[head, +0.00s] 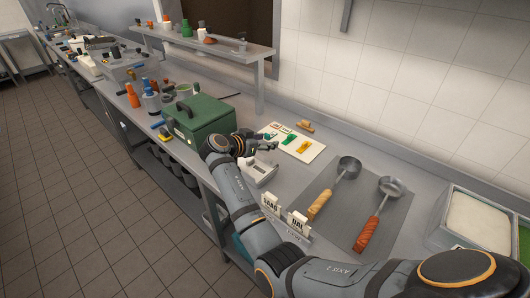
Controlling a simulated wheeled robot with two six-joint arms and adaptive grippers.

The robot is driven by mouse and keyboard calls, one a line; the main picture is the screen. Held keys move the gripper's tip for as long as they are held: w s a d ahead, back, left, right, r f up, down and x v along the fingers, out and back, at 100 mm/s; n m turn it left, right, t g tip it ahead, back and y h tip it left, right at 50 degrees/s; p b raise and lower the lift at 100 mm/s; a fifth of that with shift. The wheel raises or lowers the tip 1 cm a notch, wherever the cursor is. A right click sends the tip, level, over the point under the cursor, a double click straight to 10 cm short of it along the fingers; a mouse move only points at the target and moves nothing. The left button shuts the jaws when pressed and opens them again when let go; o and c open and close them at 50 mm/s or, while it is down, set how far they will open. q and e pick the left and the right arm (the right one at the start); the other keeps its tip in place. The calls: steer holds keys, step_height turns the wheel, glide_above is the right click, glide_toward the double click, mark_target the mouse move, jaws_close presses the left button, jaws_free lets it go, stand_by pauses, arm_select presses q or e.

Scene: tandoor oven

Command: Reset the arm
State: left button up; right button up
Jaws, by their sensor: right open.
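My right arm comes in from the lower right and reaches over the steel counter (300,168). My right gripper (272,142) is at its far end, open, with nothing seen between its fingers. It is just right of a green lidded box (200,118) and above or beside a small white device (262,172). I cannot tell the exact gap to either. My left gripper is not in view.
A white board with coloured cards (302,149) lies right of the gripper. Two ladles (346,170) (391,187) lie on a grey mat (343,225). Small labelled signs (298,222) stand near the front edge. A raised shelf (215,47) and crowded counter extend behind.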

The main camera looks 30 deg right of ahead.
steer(key=shift+r, duration=0.4)
